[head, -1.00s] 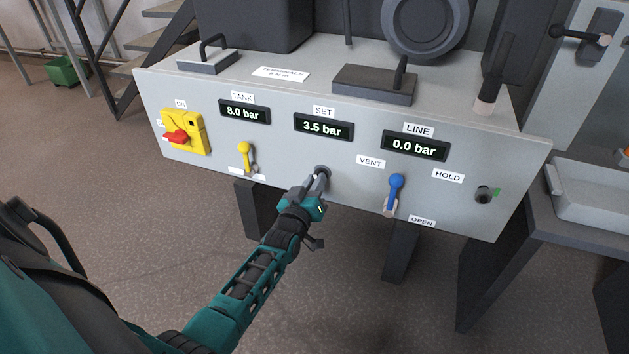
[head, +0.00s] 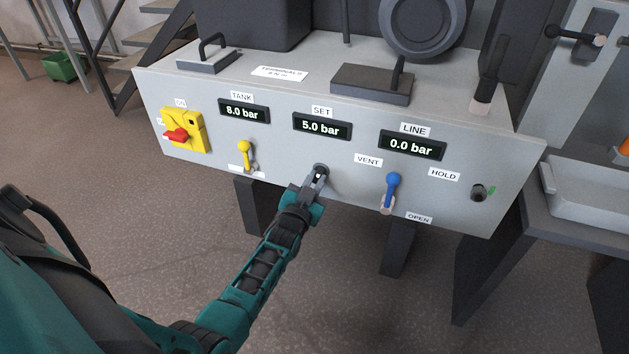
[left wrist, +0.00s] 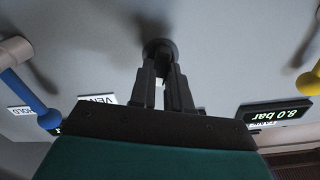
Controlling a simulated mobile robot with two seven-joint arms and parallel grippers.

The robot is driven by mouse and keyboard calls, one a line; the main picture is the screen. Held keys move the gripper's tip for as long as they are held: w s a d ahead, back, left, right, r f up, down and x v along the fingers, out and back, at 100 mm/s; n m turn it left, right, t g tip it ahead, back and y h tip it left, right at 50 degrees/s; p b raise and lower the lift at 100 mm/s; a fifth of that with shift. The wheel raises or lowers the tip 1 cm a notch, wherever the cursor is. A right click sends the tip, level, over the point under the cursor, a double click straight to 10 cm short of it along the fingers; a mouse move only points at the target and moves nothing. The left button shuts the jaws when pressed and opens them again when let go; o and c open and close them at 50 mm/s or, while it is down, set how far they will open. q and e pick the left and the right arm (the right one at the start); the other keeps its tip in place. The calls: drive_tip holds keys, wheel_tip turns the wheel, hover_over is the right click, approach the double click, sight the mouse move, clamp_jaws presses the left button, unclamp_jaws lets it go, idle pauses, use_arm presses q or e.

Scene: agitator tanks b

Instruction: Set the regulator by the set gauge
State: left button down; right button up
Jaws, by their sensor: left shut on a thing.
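The set gauge (head: 322,126) on the panel front reads 5.0 bar. The regulator knob (head: 321,169) is a dark round knob just below it, mostly hidden by my gripper. My left gripper (head: 317,178) is shut on the knob from the front. The left wrist view shows the dark knob (left wrist: 159,50) between the fingertips (left wrist: 160,68). The tank gauge (head: 244,111) reads 8.0 bar and the line gauge (head: 412,145) reads 0.0 bar. My right gripper is not in view.
A yellow lever (head: 245,150) is left of the knob. A blue lever (head: 392,188) is to its right, between the VENT and OPEN labels. A red-and-yellow switch (head: 184,132) is at the far left.

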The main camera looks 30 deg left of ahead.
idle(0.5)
use_arm(q)
drive_tip(key=c, duration=1.1)
unclamp_jaws()
drive_tip(key=shift+s, duration=0.15)
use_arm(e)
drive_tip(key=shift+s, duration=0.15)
